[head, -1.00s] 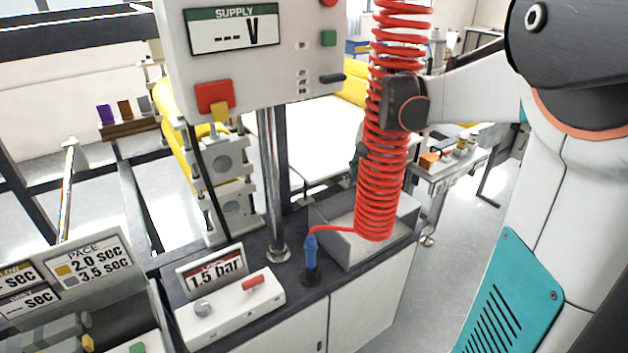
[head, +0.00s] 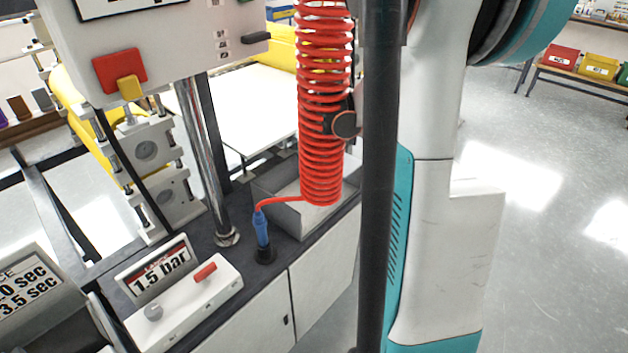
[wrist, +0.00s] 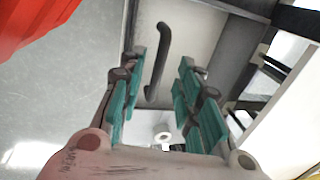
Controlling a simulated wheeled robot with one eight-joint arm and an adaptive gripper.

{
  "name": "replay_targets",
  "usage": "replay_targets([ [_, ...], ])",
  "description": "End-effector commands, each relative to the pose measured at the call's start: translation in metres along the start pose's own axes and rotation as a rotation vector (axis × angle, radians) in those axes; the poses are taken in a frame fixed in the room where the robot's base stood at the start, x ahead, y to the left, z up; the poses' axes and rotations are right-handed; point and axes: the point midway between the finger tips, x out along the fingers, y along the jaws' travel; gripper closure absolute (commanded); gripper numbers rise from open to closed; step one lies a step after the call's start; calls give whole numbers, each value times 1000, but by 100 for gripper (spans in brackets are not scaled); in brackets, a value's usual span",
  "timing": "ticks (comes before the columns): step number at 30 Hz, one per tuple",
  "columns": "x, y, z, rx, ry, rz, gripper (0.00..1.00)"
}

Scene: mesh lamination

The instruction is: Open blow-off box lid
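The blow-off box (head: 277,211) is a grey metal box on the dark bench top in the head view, behind and below a red coiled hose. The hose and its own walls hide part of it, and I cannot tell there how its lid stands. In the wrist view, a dark bent handle (wrist: 157,65) stands on a pale grey panel (wrist: 190,30), which looks like the lid. My gripper (wrist: 161,85) has its teal-padded fingers wide apart. The handle lies between them in the picture, nearer the left finger, with no visible contact. The head view does not clearly show my gripper.
The red coiled hose (head: 322,110) hangs close to the box, with a blue nozzle (head: 261,228) on the bench. A 1.5 bar panel (head: 183,300) stands at the front. A red thing (wrist: 30,25) fills the wrist view's upper left. Open floor (head: 540,200) lies to the right.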

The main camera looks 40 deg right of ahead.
Motion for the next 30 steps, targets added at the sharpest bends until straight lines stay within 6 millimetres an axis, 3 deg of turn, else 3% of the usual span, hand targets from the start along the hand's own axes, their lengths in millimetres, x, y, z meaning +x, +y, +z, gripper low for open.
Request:
replay_targets([
  [6, 22, 0, 0, -1, 0, 0, 69],
  [16, 24, 0, 0, -1, 0, 0, 69],
  [17, 24, 0, 0, -1, 0, 0, 71],
  [21, 24, 0, 0, -1, 0, 0, 100],
  [30, 22, -2, 0, -2, 0, 9, 100],
])
